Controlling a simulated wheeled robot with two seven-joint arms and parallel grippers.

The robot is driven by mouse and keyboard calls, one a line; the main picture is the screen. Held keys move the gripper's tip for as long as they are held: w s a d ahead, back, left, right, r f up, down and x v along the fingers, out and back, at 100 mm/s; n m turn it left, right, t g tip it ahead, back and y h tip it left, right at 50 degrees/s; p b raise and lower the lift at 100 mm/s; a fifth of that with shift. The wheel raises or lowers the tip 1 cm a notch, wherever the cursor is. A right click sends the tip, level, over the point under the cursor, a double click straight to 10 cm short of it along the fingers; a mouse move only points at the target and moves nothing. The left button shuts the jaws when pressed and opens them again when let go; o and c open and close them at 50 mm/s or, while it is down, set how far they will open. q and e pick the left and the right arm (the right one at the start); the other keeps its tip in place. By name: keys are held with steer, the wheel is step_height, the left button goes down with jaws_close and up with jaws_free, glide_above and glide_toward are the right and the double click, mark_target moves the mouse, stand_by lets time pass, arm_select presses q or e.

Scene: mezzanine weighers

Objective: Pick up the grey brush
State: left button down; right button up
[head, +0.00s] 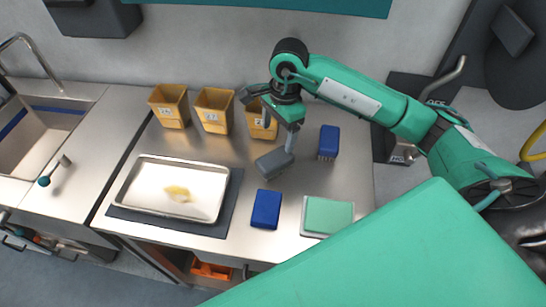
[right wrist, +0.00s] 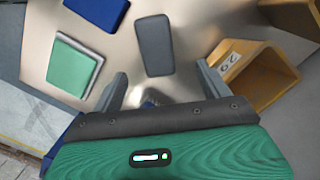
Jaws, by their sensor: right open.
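The grey brush (head: 273,163) lies on the steel counter, right of the metal tray. In the right wrist view the grey brush (right wrist: 154,46) shows as a rounded block, just beyond the fingertips and between their lines. My right gripper (head: 279,130) is above the counter, just behind the brush in the head view. Its jaws are open and empty in the right wrist view (right wrist: 161,82). One finger overlaps the brush's edge in the head view; I cannot tell whether they touch. My left gripper is not in view.
A blue brush (head: 329,140) stands right of the gripper, another blue block (head: 266,209) in front. A green pad in a white tray (head: 303,218) is at front right. Several yellow bins (head: 213,112) line the back. A metal tray (head: 140,190) sits left on a dark mat.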

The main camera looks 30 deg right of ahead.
mark_target(275, 158)
steer(key=f, duration=0.4)
steer(key=shift+w+a+p, duration=0.1)
steer(key=shift+a+p, duration=0.15)
steer(key=shift+p, duration=0.1)
steer(key=shift+f, duration=0.3)
steer(key=shift+s+a+f+p, duration=0.1)
steer(key=shift+s+f+p, duration=0.15)
steer(key=shift+p, duration=0.15)
steer(key=f, duration=0.1)
steer(key=f+p, duration=0.2)
steer(key=shift+s+a+f, duration=0.25)
steer(key=shift+f, duration=0.55)
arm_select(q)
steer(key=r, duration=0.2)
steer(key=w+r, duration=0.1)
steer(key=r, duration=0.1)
arm_select(e)
steer(key=c, duration=1.1)
